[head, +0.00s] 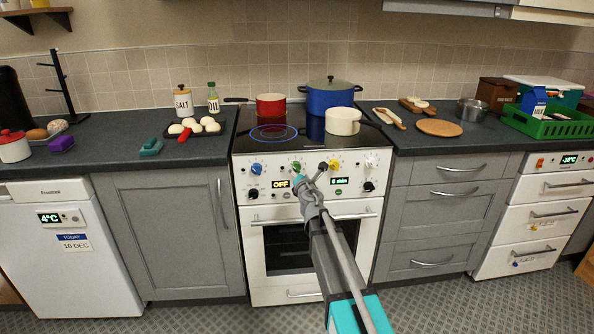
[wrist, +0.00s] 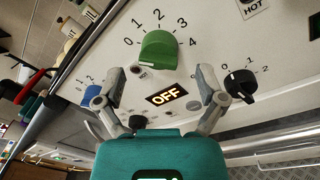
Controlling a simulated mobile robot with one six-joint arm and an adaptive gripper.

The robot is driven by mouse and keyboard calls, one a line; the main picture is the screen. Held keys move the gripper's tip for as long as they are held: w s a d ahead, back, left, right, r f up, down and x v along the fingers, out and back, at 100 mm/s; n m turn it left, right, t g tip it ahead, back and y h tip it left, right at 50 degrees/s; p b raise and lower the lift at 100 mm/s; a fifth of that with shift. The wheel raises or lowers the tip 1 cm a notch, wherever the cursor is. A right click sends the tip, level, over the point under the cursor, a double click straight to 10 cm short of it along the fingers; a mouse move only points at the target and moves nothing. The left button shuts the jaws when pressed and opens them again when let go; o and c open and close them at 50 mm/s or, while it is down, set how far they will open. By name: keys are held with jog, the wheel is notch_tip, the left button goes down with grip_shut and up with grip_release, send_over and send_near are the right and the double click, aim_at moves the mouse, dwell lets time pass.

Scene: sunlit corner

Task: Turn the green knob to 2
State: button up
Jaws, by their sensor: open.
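The green knob (wrist: 159,50) is on the white front panel of the stove (head: 302,210), with the numbers 0 to 4 around it. Which number it points at I cannot tell for sure. In the head view the green knob (head: 297,166) is small, just above and left of the gripper's end. My gripper (wrist: 159,74) is open and empty, its two fingers apart below and to either side of the knob, and no contact shows. It also shows in the head view (head: 310,181). A display (wrist: 167,97) below the knob reads OFF.
A blue knob (head: 256,168) is left of the green one; yellow (head: 334,165) and white (head: 371,162) knobs are right. A black knob (wrist: 240,85) is near my right finger. A red pot (head: 270,108), blue pot (head: 330,100) and cream pot (head: 343,122) stand on the hob.

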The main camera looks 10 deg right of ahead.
jog(key=shift+w+a, duration=0.15)
jog(key=shift+w, duration=1.3)
jog(key=c, duration=1.1)
